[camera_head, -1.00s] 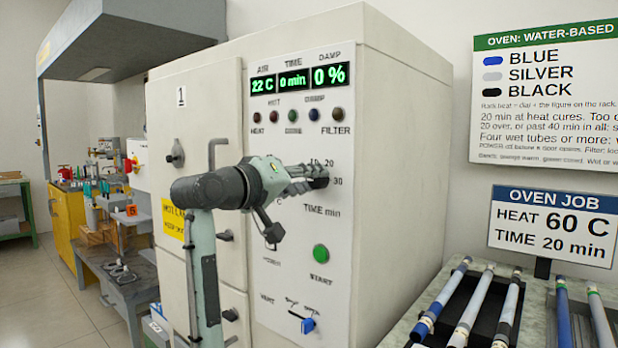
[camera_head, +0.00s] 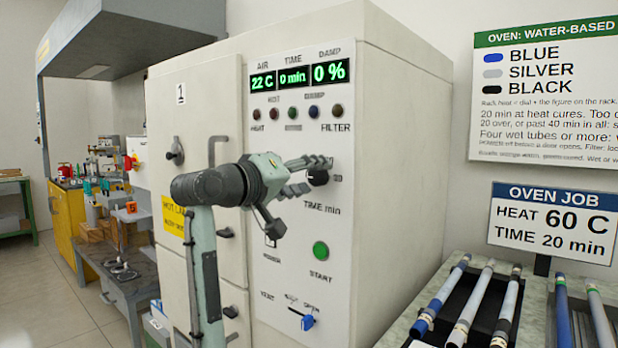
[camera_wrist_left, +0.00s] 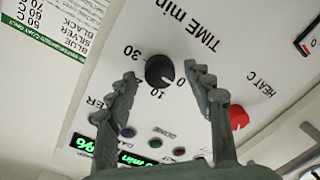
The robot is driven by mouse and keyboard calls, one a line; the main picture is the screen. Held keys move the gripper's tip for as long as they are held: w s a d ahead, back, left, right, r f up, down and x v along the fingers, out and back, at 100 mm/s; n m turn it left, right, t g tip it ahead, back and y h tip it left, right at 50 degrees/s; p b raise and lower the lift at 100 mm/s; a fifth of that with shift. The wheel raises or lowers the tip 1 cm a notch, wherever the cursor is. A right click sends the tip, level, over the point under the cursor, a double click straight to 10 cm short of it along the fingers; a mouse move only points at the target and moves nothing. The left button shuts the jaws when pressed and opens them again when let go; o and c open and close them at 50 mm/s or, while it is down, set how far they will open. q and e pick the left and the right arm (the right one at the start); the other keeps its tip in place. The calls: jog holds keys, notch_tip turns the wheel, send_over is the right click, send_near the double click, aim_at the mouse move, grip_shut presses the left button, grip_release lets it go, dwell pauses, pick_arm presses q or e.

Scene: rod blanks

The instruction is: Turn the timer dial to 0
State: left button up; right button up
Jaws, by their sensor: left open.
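The timer dial (camera_head: 318,176) is a small black knob on the white oven panel, above the "TIME min" label. In the left wrist view the dial (camera_wrist_left: 159,71) lies between the two fingers, with numbers printed around it; its exact pointer setting is too small to tell. The time display (camera_head: 293,77) reads 0 min. My left gripper (camera_head: 309,176) is open in front of the dial, one finger above and one below; its fingers also show apart in the left wrist view (camera_wrist_left: 161,73). Contact with the dial cannot be told. My right gripper is not in view.
A red heat knob (camera_wrist_left: 238,117) sits beside the right finger in the wrist view. Below the dial are a green start button (camera_head: 320,250) and a blue vent lever (camera_head: 308,322). A rack of tubes (camera_head: 490,305) stands at the right. The job sign (camera_head: 553,222) says 20 min.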

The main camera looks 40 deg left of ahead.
pick_arm(q)
jog(key=s, duration=1.2)
jog(key=shift+a+r, duration=0.3)
jog(key=shift+r, duration=0.05)
